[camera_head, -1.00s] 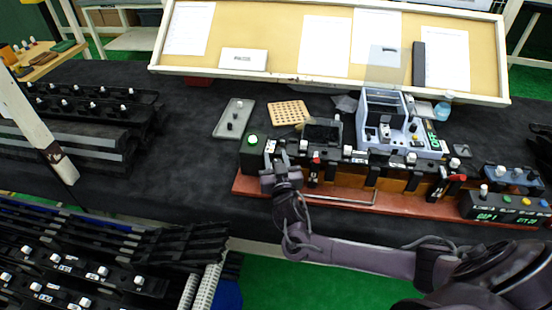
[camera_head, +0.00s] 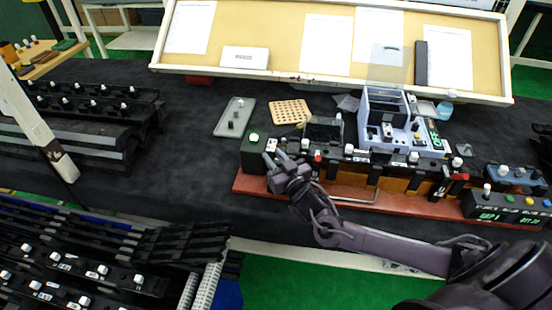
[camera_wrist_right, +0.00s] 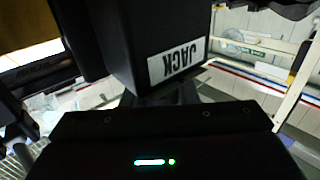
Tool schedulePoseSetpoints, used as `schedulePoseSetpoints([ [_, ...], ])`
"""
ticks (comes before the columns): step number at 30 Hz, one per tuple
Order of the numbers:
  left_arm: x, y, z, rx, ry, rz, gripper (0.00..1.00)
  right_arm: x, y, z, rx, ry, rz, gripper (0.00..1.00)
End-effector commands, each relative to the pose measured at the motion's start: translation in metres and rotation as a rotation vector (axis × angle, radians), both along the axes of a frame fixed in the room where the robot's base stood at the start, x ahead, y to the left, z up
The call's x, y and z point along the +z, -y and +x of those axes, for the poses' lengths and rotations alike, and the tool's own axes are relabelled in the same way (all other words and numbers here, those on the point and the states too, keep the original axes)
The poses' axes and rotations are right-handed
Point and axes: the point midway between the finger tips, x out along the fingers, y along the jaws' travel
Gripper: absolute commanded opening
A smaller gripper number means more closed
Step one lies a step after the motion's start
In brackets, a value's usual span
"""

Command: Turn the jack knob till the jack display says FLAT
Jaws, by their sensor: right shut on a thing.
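My right gripper (camera_head: 277,167) is at the left end of the red-brown base, shut on what looks like the jack knob, which the fingers hide. In the right wrist view a dark block carries an upside-down JACK label (camera_wrist_right: 175,62), close in front of the gripper. A black box (camera_head: 253,156) with a glowing green round top stands left of the fingers. A display with green characters (camera_head: 490,215) is at the right end; I cannot read FLAT on it. My left gripper is not in view.
A grey-blue machine (camera_head: 390,135) with small green digits stands behind the row of clips. A grey tray (camera_head: 236,112) and a perforated tan board (camera_head: 290,112) lie behind the gripper. The dark cloth (camera_head: 190,165) to the left is clear.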

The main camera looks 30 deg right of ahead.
Motion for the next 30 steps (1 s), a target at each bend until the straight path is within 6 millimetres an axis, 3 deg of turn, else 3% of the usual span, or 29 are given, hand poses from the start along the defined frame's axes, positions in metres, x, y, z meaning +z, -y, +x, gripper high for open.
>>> schedulePoseSetpoints([
  [10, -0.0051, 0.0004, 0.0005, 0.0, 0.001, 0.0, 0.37, 0.0001, -0.0023, -0.0002, 0.151, 0.002, 0.0, 0.04],
  [26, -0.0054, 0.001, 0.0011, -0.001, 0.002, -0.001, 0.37, 0.0011, -0.003, 0.0001, 0.177, 0.003, 0.001, 0.04],
  [27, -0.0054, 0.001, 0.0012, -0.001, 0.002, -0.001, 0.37, 0.0011, -0.003, 0.0001, 0.177, 0.003, 0.0, 0.32],
  [30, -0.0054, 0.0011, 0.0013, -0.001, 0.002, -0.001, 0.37, 0.001, -0.0031, 0.0001, 0.177, 0.003, 0.0, 0.45],
])
